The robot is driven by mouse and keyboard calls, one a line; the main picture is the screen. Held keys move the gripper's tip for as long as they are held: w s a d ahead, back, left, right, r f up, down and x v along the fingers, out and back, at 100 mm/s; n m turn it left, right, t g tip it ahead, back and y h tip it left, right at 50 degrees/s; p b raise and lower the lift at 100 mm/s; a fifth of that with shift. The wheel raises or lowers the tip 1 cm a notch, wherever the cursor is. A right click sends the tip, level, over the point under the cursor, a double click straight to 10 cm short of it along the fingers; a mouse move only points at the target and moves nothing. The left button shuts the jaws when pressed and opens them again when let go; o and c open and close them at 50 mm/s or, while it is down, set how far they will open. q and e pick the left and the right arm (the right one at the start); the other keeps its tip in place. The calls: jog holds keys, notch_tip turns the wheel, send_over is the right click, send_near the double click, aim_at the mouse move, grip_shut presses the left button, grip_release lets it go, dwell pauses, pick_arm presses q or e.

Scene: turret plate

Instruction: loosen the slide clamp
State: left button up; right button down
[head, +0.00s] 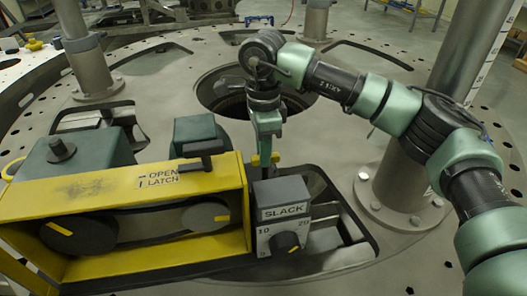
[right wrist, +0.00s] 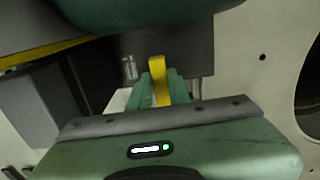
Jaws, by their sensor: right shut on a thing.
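My right gripper (head: 265,140) points down behind the grey SLACK box (head: 279,194), at the right end of the yellow belt housing (head: 130,190). It is shut on a narrow yellow handle (right wrist: 159,75), which stands between the green fingers in the right wrist view. The handle also shows below the fingers in the head view (head: 266,158); I take it to be the slide clamp's handle. Its lower part is hidden behind the SLACK box. The box has a black dial (head: 285,242) with a yellow mark and the numbers 10 and 20. My left gripper is out of view.
The housing holds two pulleys and a belt, with a dark lever (head: 203,149) beside the OPEN/LATCH lettering. A green motor block (head: 85,150) stands behind at left. The grey turret plate (head: 330,110) has openings and thick posts (head: 400,185).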

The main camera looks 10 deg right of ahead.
jog(key=shift+r, duration=0.15)
jog(key=c, duration=1.3)
grip_release()
notch_tip(320, 180, up, 8)
jog(key=shift+f+b, duration=0.15)
jog(key=shift+b, duration=0.35)
jog(key=shift+f, duration=0.1)
